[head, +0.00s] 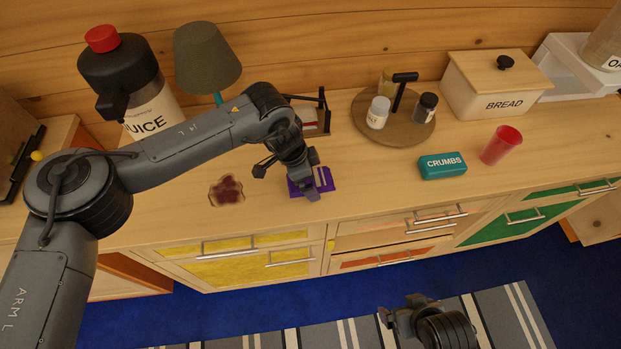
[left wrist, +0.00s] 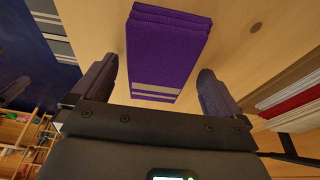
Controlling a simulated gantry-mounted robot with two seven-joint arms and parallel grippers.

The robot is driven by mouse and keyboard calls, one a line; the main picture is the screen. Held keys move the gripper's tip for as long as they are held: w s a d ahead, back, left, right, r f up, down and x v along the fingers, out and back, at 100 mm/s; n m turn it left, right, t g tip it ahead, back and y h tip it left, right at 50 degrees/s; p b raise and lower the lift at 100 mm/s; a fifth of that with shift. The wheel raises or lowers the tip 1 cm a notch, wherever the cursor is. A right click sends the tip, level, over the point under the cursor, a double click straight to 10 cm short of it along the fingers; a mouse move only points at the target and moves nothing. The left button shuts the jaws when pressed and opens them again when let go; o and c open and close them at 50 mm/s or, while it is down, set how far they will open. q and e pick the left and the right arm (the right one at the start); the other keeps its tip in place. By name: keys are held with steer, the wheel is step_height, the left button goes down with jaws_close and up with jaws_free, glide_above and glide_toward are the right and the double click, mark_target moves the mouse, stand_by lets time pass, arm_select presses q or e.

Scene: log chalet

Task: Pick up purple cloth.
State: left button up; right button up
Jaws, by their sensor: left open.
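The purple cloth (head: 325,178) lies folded flat on the wooden counter near its front edge, partly hidden under my left gripper (head: 305,188). In the left wrist view the cloth (left wrist: 165,52) is a purple folded rectangle with pale stripes near one end. The left gripper's fingers (left wrist: 156,70) are spread apart, one on each side of the cloth, with visible gaps between them and it. Nothing is held. My right gripper (head: 398,318) is low at the bottom of the head view, over the floor and away from the counter; its jaws are unclear.
The juice dispenser (head: 128,85), lamp (head: 207,58) and a small rack (head: 318,118) stand behind. The round tray (head: 361,127) with shakers, crumbs box (head: 442,165), red cup (head: 502,146) and bread box (head: 497,85) are right.

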arm_select(q)
steer(key=shift+c, duration=0.5)
steer(key=c, duration=0.9)
steer(key=shift+c, duration=0.2)
steer(key=shift+r, duration=0.15)
steer(key=shift+r+b, duration=0.35)
steer(key=shift+r, duration=0.1)
step_height(320, 180, up, 2)
steer(key=shift+r+b, duration=0.2)
steer(key=shift+b, duration=0.35)
steer(key=s+d+r+b, duration=0.3)
steer(key=d+r, duration=0.4)
steer(key=d, duration=0.3)
steer(key=shift+s+d+r, duration=0.25)
steer(key=shift+s+d, duration=0.15)
steer(key=shift+s, duration=0.4)
